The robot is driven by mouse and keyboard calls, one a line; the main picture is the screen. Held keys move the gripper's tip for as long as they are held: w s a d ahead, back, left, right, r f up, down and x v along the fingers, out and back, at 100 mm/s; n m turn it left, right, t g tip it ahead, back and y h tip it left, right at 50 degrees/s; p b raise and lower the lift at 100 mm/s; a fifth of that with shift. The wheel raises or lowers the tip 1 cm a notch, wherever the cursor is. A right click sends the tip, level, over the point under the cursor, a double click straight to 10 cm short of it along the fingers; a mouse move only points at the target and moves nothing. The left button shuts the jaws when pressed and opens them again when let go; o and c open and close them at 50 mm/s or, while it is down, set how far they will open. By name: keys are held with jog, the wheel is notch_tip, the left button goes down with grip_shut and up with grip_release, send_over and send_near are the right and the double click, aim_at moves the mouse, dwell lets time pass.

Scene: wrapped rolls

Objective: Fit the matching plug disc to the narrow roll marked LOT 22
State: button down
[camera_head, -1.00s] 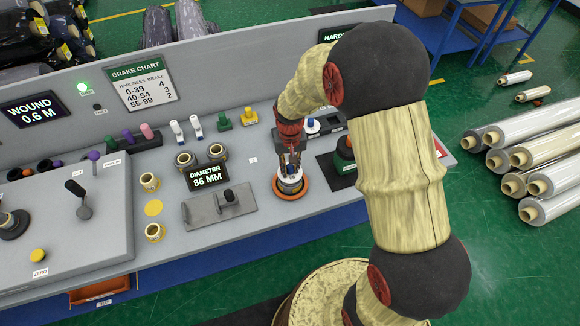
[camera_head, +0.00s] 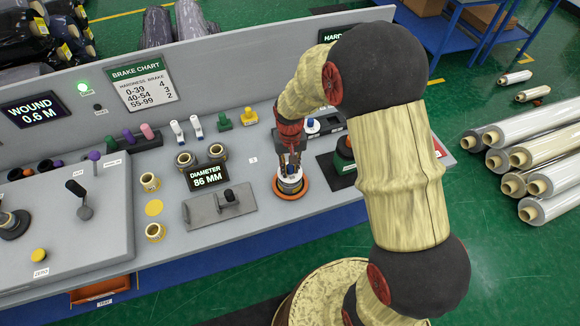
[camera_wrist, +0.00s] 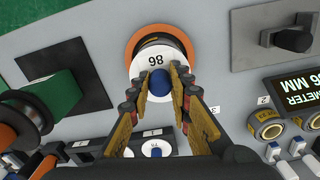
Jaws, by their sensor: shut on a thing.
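A white plug disc (camera_wrist: 158,57) with a blue knob (camera_wrist: 159,82) sits at the orange ring (camera_wrist: 133,42) on the bench. Its figures read as 98, or 86 upside down. My gripper (camera_wrist: 159,84) is shut on the blue knob; in the head view the disc (camera_head: 290,184) shows just below my fingers. A dark rim shows between disc and orange ring, perhaps the narrow roll's end; I cannot tell whether the disc is fully seated. No LOT 22 mark is legible. A second white disc with a blue knob (camera_head: 313,125) stands behind my gripper.
The diameter display (camera_head: 208,177) reads 86 MM, left of the orange ring. Short rolls (camera_head: 186,160) stand behind it. A grey plate with a black handle (camera_head: 229,196) lies left of the ring. A green-and-black device (camera_head: 344,156) stands close on the right.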

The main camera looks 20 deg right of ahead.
aim_at(290, 167)
jog(key=shift+f+b, duration=0.75)
jog(key=shift+f, duration=0.7)
jog(key=c, duration=1.6)
grip_release()
jog(key=shift+o, duration=0.2)
notch_tip(290, 167, up, 12)
jog(key=s+r+n+t+b, duration=0.1)
jog(key=s+r+t, duration=0.1)
jog(key=s+r, duration=0.6)
jog(key=s+r+n+t+b, duration=0.1)
jog(key=s+r+t+b, duration=0.1)
jog(key=s+r, duration=0.6)
jog(key=shift+s+t+b, duration=0.3)
jog(key=shift+s+t, duration=0.5)
jog(key=shift+s, duration=2.15)
